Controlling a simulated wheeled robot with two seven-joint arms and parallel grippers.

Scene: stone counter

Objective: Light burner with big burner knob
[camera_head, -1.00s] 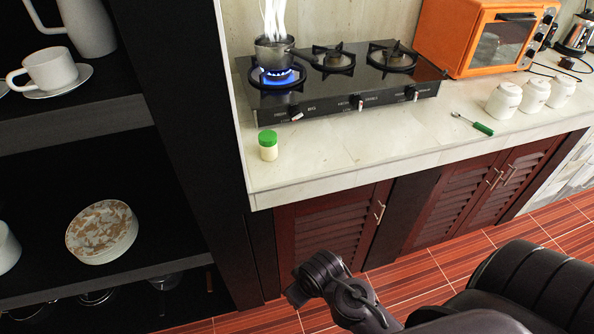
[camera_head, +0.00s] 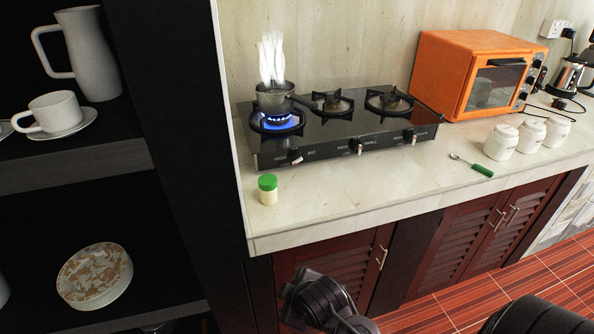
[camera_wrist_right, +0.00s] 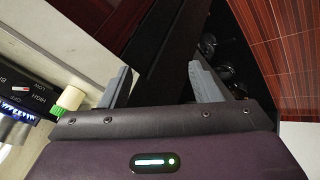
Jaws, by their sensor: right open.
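The black stove (camera_head: 330,142) stands on the counter with three burners. The left burner (camera_head: 277,121) has a blue flame, and a steaming metal pot (camera_head: 275,97) sits over it. My right gripper (camera_wrist_right: 158,72) is open and empty, apart from the knob. The head view shows only part of my arm at the bottom, no fingers. My left gripper is not in view.
A green-lidded jar (camera_head: 268,190) stands in front of the stove's left end. An orange oven (camera_head: 470,75), white canisters (camera_head: 501,142) and a green-handled tool (camera_head: 482,171) are to the right. A dark shelf (camera_head: 90,170) with dishes is at the left. The counter's middle front is clear.

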